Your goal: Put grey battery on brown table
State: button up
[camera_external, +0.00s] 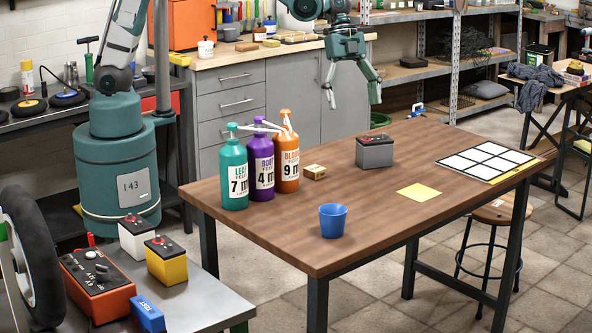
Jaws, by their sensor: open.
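The grey battery (374,152) has a dark top with a red part and stands upright on the brown table (300,228), toward its back edge. My gripper (352,102) is open and empty, with its fingers spread and pointing down. In the picture it hangs above the battery and a little to its left, apart from it. The battery's back side is hidden.
Teal (234,172), purple (260,166) and orange (288,160) bottles stand left of the battery, with a small wooden block (315,172). A blue cup (333,221), yellow sheet (419,193) and white grid (486,164) are also on the table. White (136,237) and yellow (166,262) batteries stand on the grey bench.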

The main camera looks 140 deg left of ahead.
jog(key=d+r+n, duration=0.1)
jog(key=d+r, duration=0.3)
jog(key=d, duration=0.5)
jog(key=d+r+y, duration=0.1)
jog(key=d+r, duration=0.2)
jog(key=d, duration=0.7)
jog(key=d+r+n, duration=0.1)
jog(key=d+r, duration=0.3)
jog(key=d, duration=0.5)
jog(key=s+d+t, duration=0.1)
jog(key=s+d, duration=0.7)
jog(key=d, duration=0.4)
jog(key=s+d+n+t, duration=0.1)
jog(key=s+d+t, duration=0.1)
jog(key=s+d, duration=0.5)
jog(key=d, duration=0.4)
jog(key=shift+s+d+n, duration=0.3)
jog(key=shift+s+d, duration=0.05)
jog(key=shift+d, duration=0.05)
